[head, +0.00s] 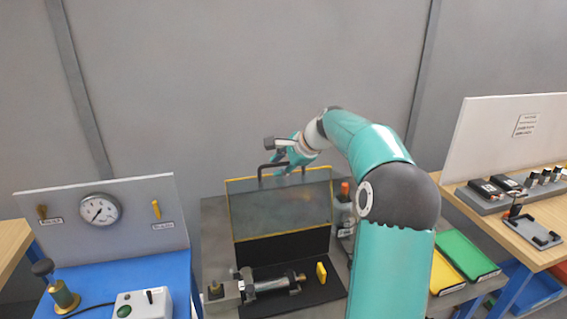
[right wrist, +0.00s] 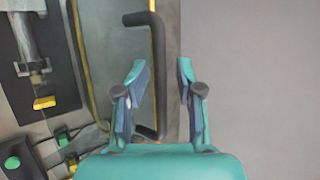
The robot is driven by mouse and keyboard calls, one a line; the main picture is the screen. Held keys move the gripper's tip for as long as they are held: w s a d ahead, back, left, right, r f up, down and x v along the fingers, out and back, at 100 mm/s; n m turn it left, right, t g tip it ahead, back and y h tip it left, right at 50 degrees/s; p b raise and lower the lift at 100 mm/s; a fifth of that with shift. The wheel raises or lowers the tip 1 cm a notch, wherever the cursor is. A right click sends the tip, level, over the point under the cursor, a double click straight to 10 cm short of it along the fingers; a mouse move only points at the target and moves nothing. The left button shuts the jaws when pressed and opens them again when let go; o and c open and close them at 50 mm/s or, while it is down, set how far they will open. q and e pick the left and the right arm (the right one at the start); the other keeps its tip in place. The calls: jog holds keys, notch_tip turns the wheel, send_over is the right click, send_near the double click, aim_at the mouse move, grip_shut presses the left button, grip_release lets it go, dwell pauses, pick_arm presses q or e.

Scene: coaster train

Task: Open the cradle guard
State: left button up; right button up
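The cradle guard (head: 282,206) is a clear, smoky panel with a yellow frame. It stands raised and roughly upright behind the cradle, and also shows in the right wrist view (right wrist: 108,50). A black bar handle (right wrist: 158,75) is on its top edge; it shows in the head view (head: 267,166). The cradle (head: 270,284), with a metal cylinder, lies uncovered in front. My right gripper (right wrist: 160,78) is open at the handle, with the bar between its spread fingers; contact cannot be told. It also shows in the head view (head: 288,160). My left gripper is out of view.
A blue bench with a gauge (head: 100,209) stands left. Yellow and green trays (head: 466,256) lie right of my right arm. A wooden table (head: 540,240) with black parts is far right. A grey wall is behind; space above the guard is clear.

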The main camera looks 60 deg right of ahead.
jog(key=shift+s, duration=0.1)
jog(key=v, duration=1.1)
jog(key=shift+s+a+r, duration=0.15)
jog(key=shift+s+r, duration=0.05)
jog(key=shift+r, duration=0.1)
